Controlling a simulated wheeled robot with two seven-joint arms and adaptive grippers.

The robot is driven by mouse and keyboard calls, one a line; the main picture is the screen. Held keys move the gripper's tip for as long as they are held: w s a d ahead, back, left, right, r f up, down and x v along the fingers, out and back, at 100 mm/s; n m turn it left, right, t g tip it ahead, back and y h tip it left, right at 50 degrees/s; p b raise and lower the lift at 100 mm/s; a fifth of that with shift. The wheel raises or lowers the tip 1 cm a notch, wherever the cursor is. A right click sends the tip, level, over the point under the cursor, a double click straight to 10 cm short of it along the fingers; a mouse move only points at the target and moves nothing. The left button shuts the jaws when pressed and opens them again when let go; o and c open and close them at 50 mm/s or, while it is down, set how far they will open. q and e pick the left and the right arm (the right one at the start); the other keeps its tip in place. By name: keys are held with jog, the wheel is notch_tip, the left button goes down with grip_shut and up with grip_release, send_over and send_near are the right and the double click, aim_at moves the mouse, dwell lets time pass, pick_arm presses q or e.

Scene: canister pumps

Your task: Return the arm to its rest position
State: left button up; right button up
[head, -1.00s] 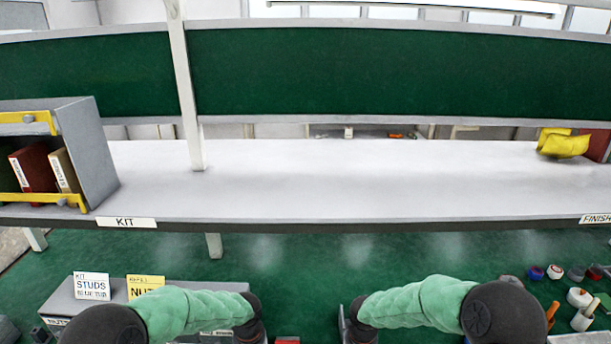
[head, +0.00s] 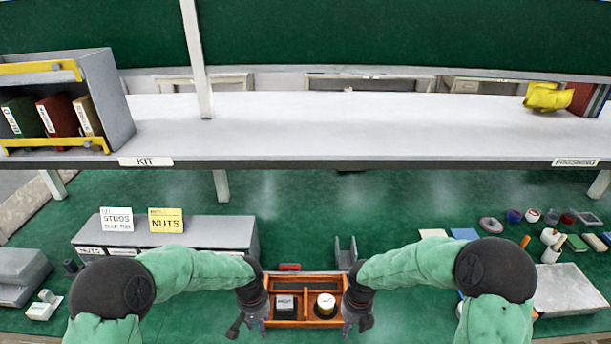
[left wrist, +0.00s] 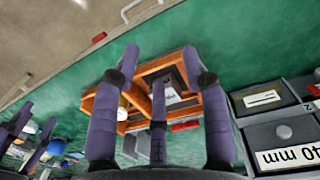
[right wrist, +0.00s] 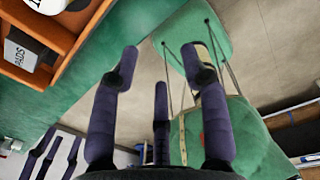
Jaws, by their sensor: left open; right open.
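My left gripper (head: 248,318) is at the left end of an orange-brown wooden tray (head: 305,322) at the bottom centre of the head view. Its fingers (left wrist: 160,75) are spread and empty in the left wrist view, with the tray (left wrist: 103,107) beyond them. My right gripper (head: 356,314) is at the tray's right end. Its fingers (right wrist: 160,75) are spread and empty in the right wrist view, with the tray's corner (right wrist: 62,38) at upper left. I cannot tell whether either gripper touches the tray. The tray holds a dark labelled box (head: 285,303) and a round white-topped item (head: 326,304).
A grey drawer unit (head: 205,232) with STUDS and NUTS cards stands left of the tray. Small parts and a grey tray (head: 570,290) lie at right. A raised white shelf (head: 340,125) spans the back. A stool (right wrist: 225,135) stands on the floor in the right wrist view.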

pick_arm(q)
jog(key=s+d+f+n+h+b, duration=0.1)
jog(key=s+f+b, duration=0.1)
jog(key=s+f, duration=0.8)
jog(key=s+d+f+n+h+b, duration=0.1)
jog(key=s+d+f+h+b, duration=0.1)
jog(key=s+f, duration=0.8)
jog(key=shift+d+f+t+h, duration=0.15)
jog(key=shift+f+t+h, duration=0.05)
jog(key=shift+t+h, duration=0.1)
pick_arm(e)
jog(key=s+a+f+n+y, duration=0.1)
jog(key=s+f+n, duration=0.8)
jog(key=n, duration=0.8)
jog(key=s+a+f+n+y, duration=0.2)
jog(key=s+f+n, duration=0.8)
jog(key=n, duration=0.8)
jog(key=shift+s+a+f+n+t, duration=0.2)
jog(key=shift+s+n+t, duration=0.1)
jog(key=shift+s, duration=0.2)
pick_arm(q)
jog(key=shift+s, duration=0.1)
pick_arm(e)
jog(key=shift+o, duration=0.4)
